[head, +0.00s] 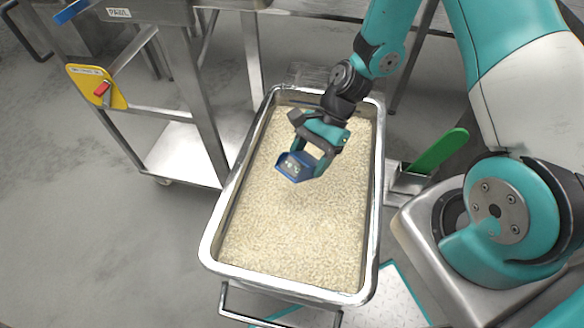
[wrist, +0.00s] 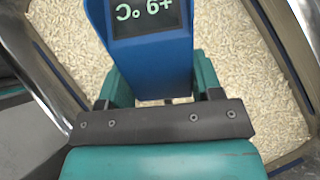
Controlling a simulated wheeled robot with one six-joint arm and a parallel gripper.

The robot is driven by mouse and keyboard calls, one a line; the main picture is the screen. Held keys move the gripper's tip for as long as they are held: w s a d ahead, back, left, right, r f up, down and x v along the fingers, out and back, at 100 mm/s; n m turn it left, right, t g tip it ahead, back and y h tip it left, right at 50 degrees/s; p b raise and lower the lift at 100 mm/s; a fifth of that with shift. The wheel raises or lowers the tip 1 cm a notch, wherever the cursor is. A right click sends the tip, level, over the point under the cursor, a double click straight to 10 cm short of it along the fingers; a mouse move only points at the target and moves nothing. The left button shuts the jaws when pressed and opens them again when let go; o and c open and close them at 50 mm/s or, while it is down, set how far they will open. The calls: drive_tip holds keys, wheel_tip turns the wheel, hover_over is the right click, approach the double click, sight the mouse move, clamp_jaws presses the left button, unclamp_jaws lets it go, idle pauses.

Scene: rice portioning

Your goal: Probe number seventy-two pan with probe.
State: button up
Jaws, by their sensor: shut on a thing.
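A deep steel pan (head: 213,235) full of pale rice (head: 290,225) takes up the middle of the head view. No number shows on the pan. My gripper (head: 306,164) is over the upper middle of the pan. It is shut on a blue probe (head: 291,168) with a dark display. In the wrist view the probe (wrist: 150,55) sits between the teal fingers, and its display (wrist: 145,17) shows lit characters, upside down, that look like +9 °C. The probe's lower end is hidden, so I cannot tell whether it touches the rice.
A steel cart (head: 190,150) stands left of the pan, with a yellow plate (head: 96,87) bearing a red part on its side. A green-handled tool (head: 440,150) is right of the pan. Open grey floor (head: 90,240) lies at the left.

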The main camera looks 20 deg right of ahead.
wheel_tip(320, 180, up, 10)
drive_tip(key=p, duration=0.9)
drive_tip(key=shift+r+p, duration=0.2)
drive_tip(key=shift+p, duration=0.2)
drive_tip(key=shift+f, duration=0.1)
